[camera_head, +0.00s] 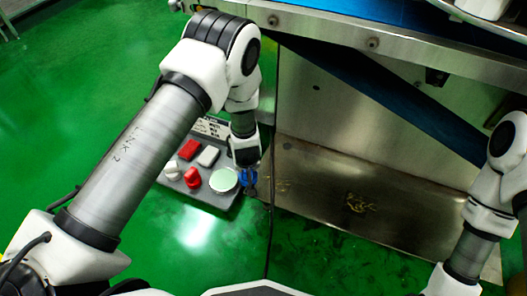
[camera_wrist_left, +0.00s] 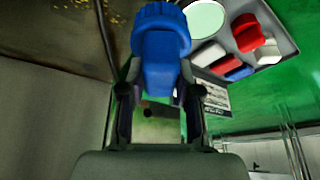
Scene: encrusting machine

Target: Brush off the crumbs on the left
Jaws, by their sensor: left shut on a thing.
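My left gripper (camera_head: 247,168) reaches down beside the right edge of the grey tray. In the left wrist view, its fingers (camera_wrist_left: 160,100) are shut on a blue tool (camera_wrist_left: 160,45) with a wide ridged end, which looks like the brush. The blue tool also shows in the head view (camera_head: 249,179), partly hidden by the gripper. Yellowish crumbs (camera_head: 280,186) lie on the left part of the metal plate, just right of the tool. More crumbs (camera_head: 358,203) lie near the plate's middle. My right gripper is out of view.
The grey tray (camera_head: 213,200) holds red and white pieces and a pale green disc (camera_head: 223,180). The metal plate (camera_head: 320,215) lies below the machine's steel panel (camera_head: 320,110). A blue slanted belt (camera_head: 420,105) hangs above. The green floor (camera_head: 200,260) is open in front.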

